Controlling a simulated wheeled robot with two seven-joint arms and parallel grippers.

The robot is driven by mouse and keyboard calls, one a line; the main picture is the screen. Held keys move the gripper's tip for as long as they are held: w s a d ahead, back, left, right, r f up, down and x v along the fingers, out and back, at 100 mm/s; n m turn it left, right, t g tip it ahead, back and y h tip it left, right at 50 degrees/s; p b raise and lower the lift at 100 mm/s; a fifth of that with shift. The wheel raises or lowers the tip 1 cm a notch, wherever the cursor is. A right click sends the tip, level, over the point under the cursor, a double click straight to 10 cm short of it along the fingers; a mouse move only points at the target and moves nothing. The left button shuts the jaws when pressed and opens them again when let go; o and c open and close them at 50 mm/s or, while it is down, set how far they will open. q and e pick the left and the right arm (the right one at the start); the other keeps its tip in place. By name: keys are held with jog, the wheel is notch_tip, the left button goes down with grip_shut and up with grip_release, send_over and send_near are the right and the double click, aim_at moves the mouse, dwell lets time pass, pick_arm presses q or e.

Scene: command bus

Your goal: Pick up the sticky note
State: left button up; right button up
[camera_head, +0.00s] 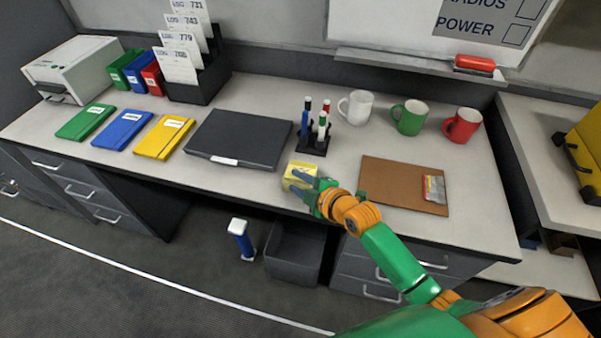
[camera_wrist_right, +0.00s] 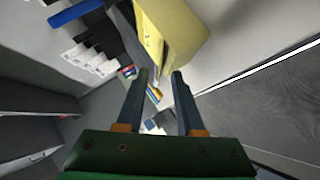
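The sticky note (camera_head: 299,168) is a yellow pad near the front edge of the desk, left of the brown clipboard. It fills the top middle of the right wrist view (camera_wrist_right: 180,25). My right gripper (camera_head: 298,180) is at the pad, its fingers partly covering it in the head view. In the right wrist view its two fingers (camera_wrist_right: 160,74) are apart with nothing between them, and the pad lies just beyond the tips. Whether a fingertip touches the pad I cannot tell. My left gripper is not in view.
A pen holder (camera_head: 314,145) stands behind the pad, and a dark closed laptop (camera_head: 240,138) lies to its left. The brown clipboard (camera_head: 385,181) is to the right, with several mugs behind. A dark bin (camera_head: 296,255) stands on the floor below the desk edge.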

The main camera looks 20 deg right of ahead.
grip_shut()
jog(key=shift+s+f, duration=0.1)
jog(key=shift+s, duration=0.05)
dwell(1.3)
